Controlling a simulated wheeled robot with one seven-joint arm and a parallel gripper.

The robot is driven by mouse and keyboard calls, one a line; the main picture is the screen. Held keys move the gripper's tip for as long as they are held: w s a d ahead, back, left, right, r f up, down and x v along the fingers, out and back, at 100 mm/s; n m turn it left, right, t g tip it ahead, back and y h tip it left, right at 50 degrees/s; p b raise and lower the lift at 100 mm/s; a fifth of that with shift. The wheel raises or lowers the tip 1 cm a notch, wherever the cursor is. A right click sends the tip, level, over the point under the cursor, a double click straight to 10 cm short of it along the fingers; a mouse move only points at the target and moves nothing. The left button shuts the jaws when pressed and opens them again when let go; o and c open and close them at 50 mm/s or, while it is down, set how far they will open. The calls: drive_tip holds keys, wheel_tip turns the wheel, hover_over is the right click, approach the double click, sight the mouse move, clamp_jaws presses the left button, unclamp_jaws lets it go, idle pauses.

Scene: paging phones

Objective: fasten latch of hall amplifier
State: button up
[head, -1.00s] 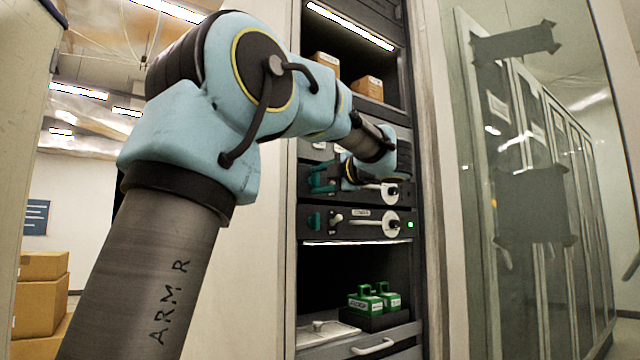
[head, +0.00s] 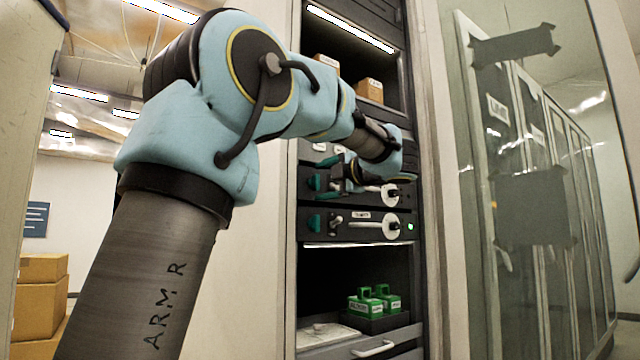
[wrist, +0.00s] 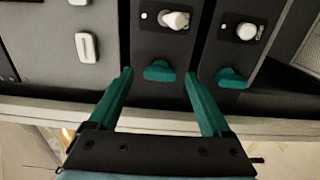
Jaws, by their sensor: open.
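Two dark amplifier units sit one above the other in the rack, an upper one (head: 350,204) and a lower one (head: 345,238); their labels are too blurred to read. Each has a teal latch at its left end, the upper latch (head: 313,183) and the lower latch (head: 314,222). My gripper (wrist: 159,76) is open and empty at the upper unit's left end. In the wrist view, which is turned sideways, the upper latch (wrist: 160,72) lies between the two teal fingertips. The lower latch (wrist: 232,78) lies outside the right finger. Contact cannot be told.
White round handles (head: 391,227) sit at the units' right ends; a green light shows on the lower unit. Green devices (head: 375,302) stand on a shelf below, small boxes (head: 369,90) above. A glass door (head: 530,120) is at right. Pale rack edge (wrist: 270,130) runs near the fingers.

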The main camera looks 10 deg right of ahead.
drive_tip(key=b+v, duration=0.1)
drive_tip(key=v, duration=0.8)
drive_tip(key=shift+s, duration=0.2)
drive_tip(key=shift+d, duration=0.1)
